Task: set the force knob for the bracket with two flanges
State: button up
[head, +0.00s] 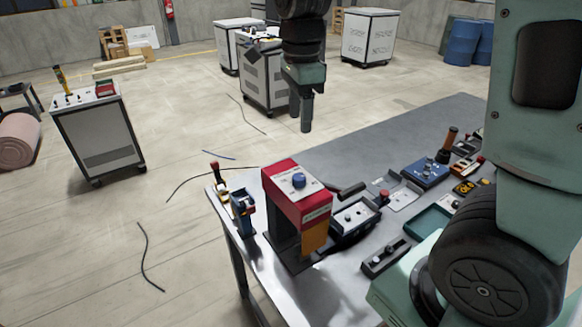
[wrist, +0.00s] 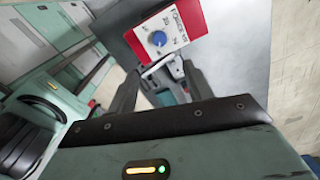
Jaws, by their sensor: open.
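The force knob is a blue round knob (head: 298,180) on a white dial plate on top of a red-headed machine (head: 283,171) at the table's near-left end. The knob also shows in the wrist view (wrist: 158,38), beyond my fingers, with marks around it too small to read surely. My gripper (head: 306,128) points down above and behind the machine, apart from the knob. In the wrist view my gripper's fingers (wrist: 160,68) are spread, with nothing held between them. I cannot make out a bracket with two flanges in either view.
The grey table (head: 375,145) carries a blue-topped fixture (head: 243,210) left of the machine, a white control box (head: 355,218) to its right, and a blue unit (head: 425,172) farther right. The table's back part is clear. Wheeled cabinets (head: 97,130) stand on the floor behind.

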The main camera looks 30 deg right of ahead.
aim_at(299, 177)
notch_tip(299, 177, down, 15)
jog(key=p, duration=0.2)
jog(key=shift+f+p, duration=0.1)
jog(key=shift+p, duration=0.2)
jog(key=c, duration=1)
